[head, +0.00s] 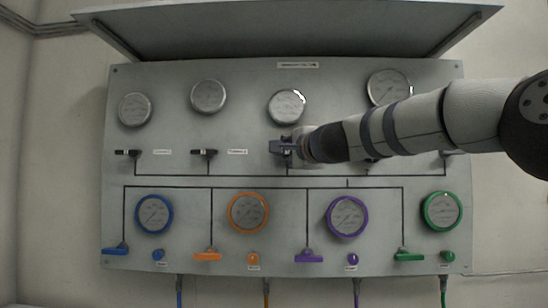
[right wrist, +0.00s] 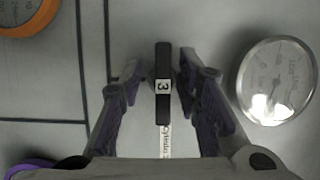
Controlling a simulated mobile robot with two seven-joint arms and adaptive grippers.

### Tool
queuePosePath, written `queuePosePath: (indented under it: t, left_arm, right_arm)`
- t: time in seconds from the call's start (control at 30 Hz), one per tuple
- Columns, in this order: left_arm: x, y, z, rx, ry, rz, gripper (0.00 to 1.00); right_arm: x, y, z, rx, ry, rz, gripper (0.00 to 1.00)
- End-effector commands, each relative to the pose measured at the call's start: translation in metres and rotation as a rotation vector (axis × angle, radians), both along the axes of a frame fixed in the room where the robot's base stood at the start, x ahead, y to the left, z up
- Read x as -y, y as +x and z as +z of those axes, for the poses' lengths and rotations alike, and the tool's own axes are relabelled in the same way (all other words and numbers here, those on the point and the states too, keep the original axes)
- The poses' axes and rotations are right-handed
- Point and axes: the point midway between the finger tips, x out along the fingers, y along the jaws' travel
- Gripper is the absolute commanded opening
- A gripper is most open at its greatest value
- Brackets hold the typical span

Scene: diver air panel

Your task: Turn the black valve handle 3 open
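The black valve handle 3 (right wrist: 163,100) is a narrow black bar with a white "3" label. It stands upright in the right wrist view, between the fingers of my right gripper (right wrist: 160,76). The fingers are open, one on each side of the handle, with a visible gap on both sides. In the head view my right gripper (head: 284,148) is at the panel, in the upper handle row, and hides most or all of handle 3. My left gripper is not in view.
The grey panel (head: 300,222) carries black handles 1 (head: 127,153) and 2 (head: 204,153) to the left. A grey gauge (head: 286,106) sits above my right gripper. My right arm covers the area around the fourth upper valve. Coloured gauges and handles fill the lower row.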

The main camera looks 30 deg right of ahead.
Motion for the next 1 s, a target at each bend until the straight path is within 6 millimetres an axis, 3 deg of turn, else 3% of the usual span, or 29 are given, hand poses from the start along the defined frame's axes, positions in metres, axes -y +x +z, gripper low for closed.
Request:
queuePosePath:
  t: [0.27, 0.4, 0.77, 1.0]
  left_arm:
    - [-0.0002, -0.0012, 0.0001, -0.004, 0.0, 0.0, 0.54]
    - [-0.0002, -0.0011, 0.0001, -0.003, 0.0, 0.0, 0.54]
    - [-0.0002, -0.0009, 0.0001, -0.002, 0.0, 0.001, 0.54]
    - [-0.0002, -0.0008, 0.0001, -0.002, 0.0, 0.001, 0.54]
  right_arm:
    - [0.0014, 0.0012, -0.0023, -0.005, -0.003, -0.001, 0.28]
    - [0.0012, 0.0009, -0.0017, -0.004, -0.003, -0.001, 0.0]
    - [0.0006, 0.0008, -0.001, -0.014, -0.025, -0.002, 0.0]
    - [-0.0001, 0.0007, 0.0001, -0.079, -0.137, -0.002, 0.0]
